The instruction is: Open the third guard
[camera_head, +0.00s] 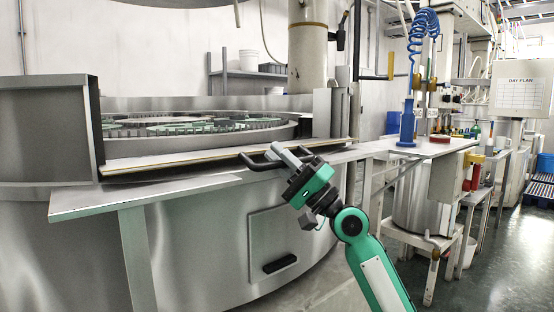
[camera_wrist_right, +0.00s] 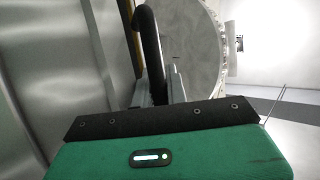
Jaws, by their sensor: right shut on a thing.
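My right gripper (camera_head: 283,154) is at the front of the large round lapping machine, its fingers shut on a black bar handle (camera_head: 250,163). The handle sits at the front edge of a flat pale panel (camera_head: 190,155) with a yellowish edge, which appears to be a guard. I cannot tell from the view which number it is. In the right wrist view the black handle (camera_wrist_right: 150,45) runs up from between the gripper's fingers (camera_wrist_right: 158,90). My left gripper is not in view.
Toothed rings and discs (camera_head: 190,127) lie inside the machine behind the panel. A steel ledge (camera_head: 130,197) runs along the front. To the right stands a bench (camera_head: 430,147) with a blue stand (camera_head: 407,125) and coiled blue hose. Open floor (camera_head: 500,260) lies at the far right.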

